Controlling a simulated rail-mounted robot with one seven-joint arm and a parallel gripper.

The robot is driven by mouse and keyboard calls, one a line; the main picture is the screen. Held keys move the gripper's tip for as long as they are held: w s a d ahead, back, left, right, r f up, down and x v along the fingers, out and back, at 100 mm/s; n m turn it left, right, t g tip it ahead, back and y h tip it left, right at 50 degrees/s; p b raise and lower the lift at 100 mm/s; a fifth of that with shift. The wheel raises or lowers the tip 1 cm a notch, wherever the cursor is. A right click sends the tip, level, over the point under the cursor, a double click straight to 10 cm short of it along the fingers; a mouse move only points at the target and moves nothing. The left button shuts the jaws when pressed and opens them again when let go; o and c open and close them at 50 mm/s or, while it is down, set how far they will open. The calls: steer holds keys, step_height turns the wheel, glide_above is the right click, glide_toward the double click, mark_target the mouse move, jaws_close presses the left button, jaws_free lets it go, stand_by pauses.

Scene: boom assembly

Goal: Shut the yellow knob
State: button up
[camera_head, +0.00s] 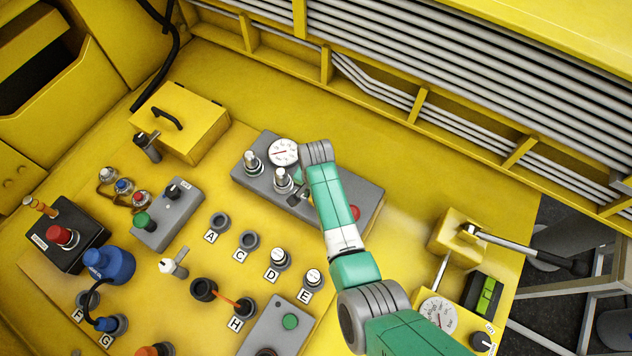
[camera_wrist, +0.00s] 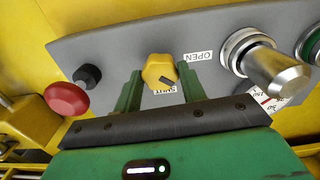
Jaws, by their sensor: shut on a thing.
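The yellow knob (camera_wrist: 159,68) is on a grey control box (camera_wrist: 110,48) in the wrist view. An OPEN label (camera_wrist: 197,56) is to its upper right, and a SHUT label (camera_wrist: 166,91) is just below it, partly covered. The knob's dark pointer mark is at its lower right, close to the SHUT label. My gripper (camera_wrist: 160,72) has one green finger on each side of the knob and is shut on it.
On the same box, a red button (camera_wrist: 66,98) and a small black knob (camera_wrist: 88,75) stand left of my gripper. A metal valve (camera_wrist: 272,70) stands close on the right. A gauge (camera_head: 284,152) sits at the box's back. The yellow lidded box (camera_head: 195,118) is farther left.

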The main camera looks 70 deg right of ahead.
steer(key=m, duration=0.5)
steer(key=shift+m, duration=2.3)
steer(key=o, duration=1)
steer(key=shift+c, duration=0.2)
step_height(320, 180, up, 8)
steer(key=shift+f, duration=0.1)
